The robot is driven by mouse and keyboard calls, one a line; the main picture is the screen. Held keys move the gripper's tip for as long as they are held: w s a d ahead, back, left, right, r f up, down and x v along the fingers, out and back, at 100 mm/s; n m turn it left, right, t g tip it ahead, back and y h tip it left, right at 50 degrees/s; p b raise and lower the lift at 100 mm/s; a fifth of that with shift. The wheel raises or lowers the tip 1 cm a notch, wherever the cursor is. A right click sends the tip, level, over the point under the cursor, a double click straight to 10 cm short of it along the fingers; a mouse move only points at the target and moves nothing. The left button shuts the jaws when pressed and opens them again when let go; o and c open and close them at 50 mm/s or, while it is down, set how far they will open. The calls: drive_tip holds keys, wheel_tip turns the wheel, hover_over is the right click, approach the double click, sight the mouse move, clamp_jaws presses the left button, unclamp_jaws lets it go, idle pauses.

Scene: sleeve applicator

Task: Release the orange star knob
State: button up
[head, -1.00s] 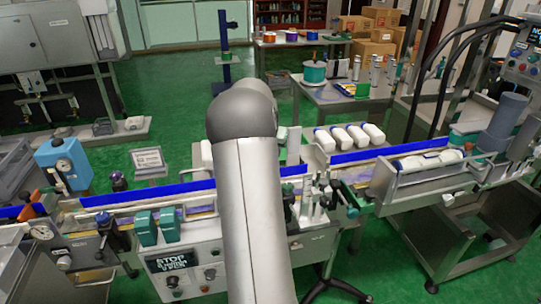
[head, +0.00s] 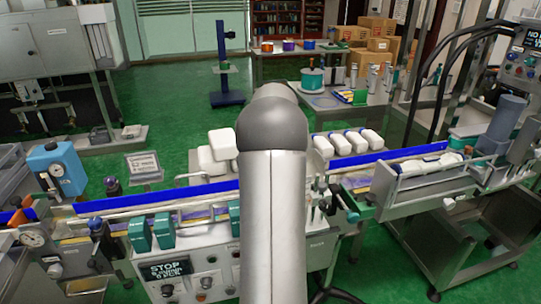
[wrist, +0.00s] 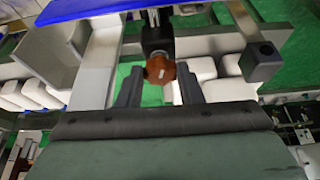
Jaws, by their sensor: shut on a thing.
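The orange star knob (wrist: 160,70) shows in the upper middle of the wrist view, in front of a dark block (wrist: 155,38) on a thin upright rod. My gripper (wrist: 161,76) reaches up from the bottom of the wrist view, with one dark finger on each side of the knob. Its fingers are shut on the knob. A small pale mark shows on the knob's face. In the head view my arm hides the gripper, and I cannot make out the knob there.
A blue guide rail (head: 150,191) runs along the conveyor.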

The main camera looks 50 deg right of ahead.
drive_tip(key=o, duration=1)
drive_tip(key=v, duration=1.7)
drive_tip(key=shift+r, duration=0.3)
